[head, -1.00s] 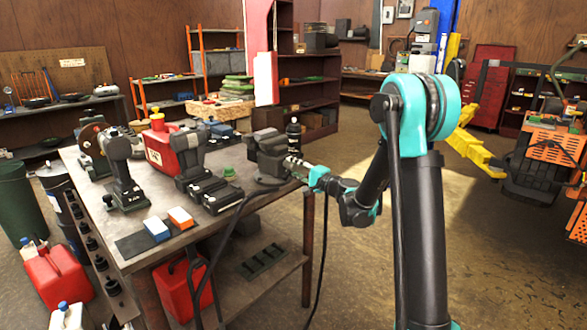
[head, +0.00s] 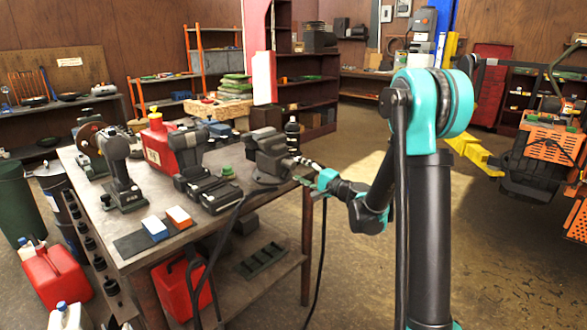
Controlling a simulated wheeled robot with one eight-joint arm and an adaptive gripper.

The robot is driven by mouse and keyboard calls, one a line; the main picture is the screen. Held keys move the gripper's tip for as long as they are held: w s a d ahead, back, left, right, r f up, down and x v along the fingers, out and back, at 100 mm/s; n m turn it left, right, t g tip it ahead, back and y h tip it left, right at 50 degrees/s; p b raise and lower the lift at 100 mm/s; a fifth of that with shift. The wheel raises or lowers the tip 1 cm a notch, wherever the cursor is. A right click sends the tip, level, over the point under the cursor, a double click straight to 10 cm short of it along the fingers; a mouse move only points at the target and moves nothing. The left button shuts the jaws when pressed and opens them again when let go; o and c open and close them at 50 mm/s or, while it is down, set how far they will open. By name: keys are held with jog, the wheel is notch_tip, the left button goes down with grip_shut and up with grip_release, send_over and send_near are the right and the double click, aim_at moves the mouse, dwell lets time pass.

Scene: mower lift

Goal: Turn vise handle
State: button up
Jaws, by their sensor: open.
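The dark grey vise (head: 268,155) sits on the far right corner of the workbench (head: 135,258). Its screw end points right, and a thin, light metal vise handle (head: 309,163) shows there, just past the bench edge. My gripper (head: 303,180) is open, at the right end of the vise, slightly below the handle in the picture. Its fingers are small here, and nothing can be seen held between them. I cannot tell whether a finger touches the handle.
Cordless tools and batteries (head: 208,188) stand left of the vise, with a red can (head: 158,148) behind them. A black bottle (head: 292,135) stands behind the vise. A black cable hangs over the bench's front edge.

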aim_at(294, 167)
jog(key=v, duration=0.7)
jog(key=shift+s+d, duration=0.15)
jog(key=shift+s, duration=0.05)
jog(key=s+d+m, duration=0.3)
jog(key=d+m, duration=0.1)
jog(key=m, duration=1.5)
jog(key=x, duration=1.7)
jog(key=shift+s+a+f, duration=0.1)
jog(key=c, duration=1.2)
